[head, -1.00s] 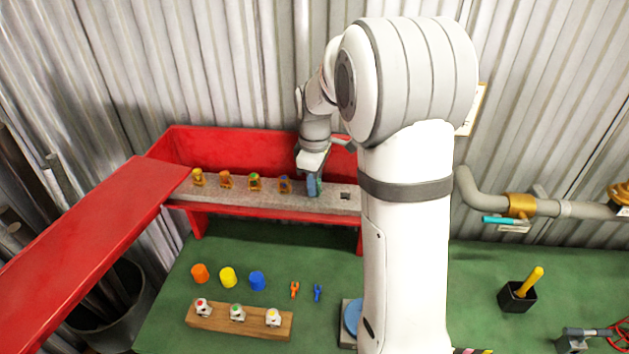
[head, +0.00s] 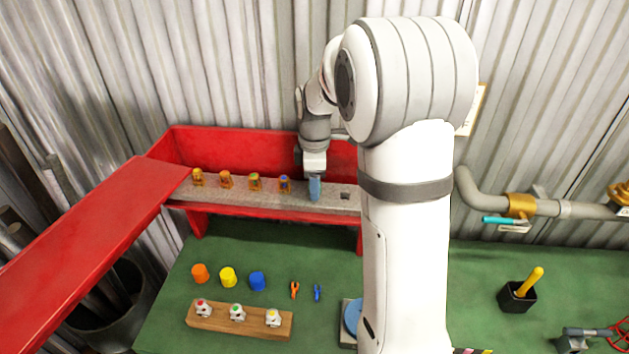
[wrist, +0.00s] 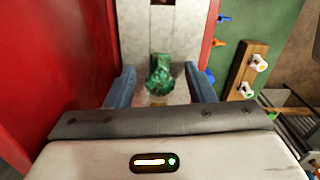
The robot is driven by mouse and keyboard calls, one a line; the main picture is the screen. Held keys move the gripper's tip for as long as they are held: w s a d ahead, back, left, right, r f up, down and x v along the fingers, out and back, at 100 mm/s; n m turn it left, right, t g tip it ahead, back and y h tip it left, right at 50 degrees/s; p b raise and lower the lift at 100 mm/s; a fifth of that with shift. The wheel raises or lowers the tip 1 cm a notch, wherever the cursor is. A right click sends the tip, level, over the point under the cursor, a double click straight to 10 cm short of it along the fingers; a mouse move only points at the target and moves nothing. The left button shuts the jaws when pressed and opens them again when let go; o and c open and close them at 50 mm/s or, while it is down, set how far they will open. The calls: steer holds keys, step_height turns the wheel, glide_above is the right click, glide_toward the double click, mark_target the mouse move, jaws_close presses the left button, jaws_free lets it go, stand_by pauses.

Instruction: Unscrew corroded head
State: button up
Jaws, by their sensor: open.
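The corroded head (wrist: 160,75), green and rough, stands on the grey strip (wrist: 176,30) in the wrist view. My gripper (wrist: 161,86) is open there, with one blue finger on each side of the head and visible gaps between. In the head view my gripper (head: 315,188) is over the right part of the grey strip, and it hides the corroded head. Several brass heads (head: 255,182) with coloured marks stand in a row to the left of my gripper.
Coloured caps (head: 228,277) and a wooden block (head: 240,320) with white fittings are on the green bench. A dark square opening (head: 345,196) is right of my gripper.

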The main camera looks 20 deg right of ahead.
steer(key=m, duration=1.7)
steer(key=c, duration=1)
steer(key=shift+o, duration=0.2)
